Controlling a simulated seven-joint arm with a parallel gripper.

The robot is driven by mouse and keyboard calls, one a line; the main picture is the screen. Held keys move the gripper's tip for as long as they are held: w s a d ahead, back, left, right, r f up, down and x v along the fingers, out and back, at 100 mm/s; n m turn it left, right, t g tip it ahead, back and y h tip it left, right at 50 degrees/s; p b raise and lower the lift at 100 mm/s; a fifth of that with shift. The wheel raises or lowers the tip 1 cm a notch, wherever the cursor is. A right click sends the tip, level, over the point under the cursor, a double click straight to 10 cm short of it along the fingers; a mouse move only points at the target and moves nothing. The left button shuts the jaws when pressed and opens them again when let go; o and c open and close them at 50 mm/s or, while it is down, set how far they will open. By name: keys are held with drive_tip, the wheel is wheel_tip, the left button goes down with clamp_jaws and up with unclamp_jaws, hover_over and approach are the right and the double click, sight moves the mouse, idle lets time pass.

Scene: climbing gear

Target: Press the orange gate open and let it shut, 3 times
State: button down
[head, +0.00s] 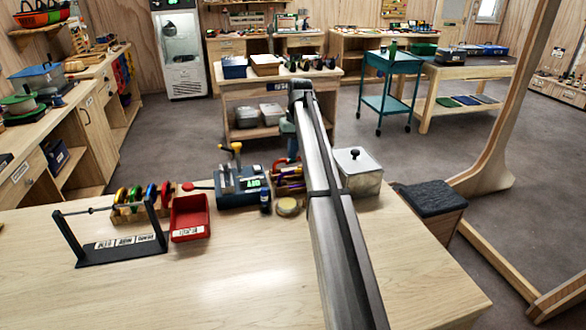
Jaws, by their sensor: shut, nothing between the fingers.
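I cannot make out the orange gate in the head view. A dark blue-grey clamp or vise (240,187) with a yellow handle stands at the far edge of the wooden bench (190,285). Just right of it is a cluster of small coloured pieces (288,185), red, purple and yellow, partly behind my arm. My arm's long grey link crosses the bench from the front edge, and a small part of the arm shows just left of its far end. My gripper's fingers are hidden.
On the bench are a black bar stand (118,248), a red bin (189,218), a rack of coloured rings (142,205), a blue bottle (265,200), a round tin (288,208) and a lidded clear box (358,172). The front middle of the bench is clear. A dark-topped stool (432,203) stands right.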

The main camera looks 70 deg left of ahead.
drive_tip(key=shift+f, duration=0.35)
drive_tip(key=shift+r, duration=3.6)
drive_tip(key=shift+d+f, duration=0.25)
drive_tip(key=shift+f, duration=0.9)
drive_tip(key=shift+d+f, duration=0.2)
drive_tip(key=shift+f, duration=0.9)
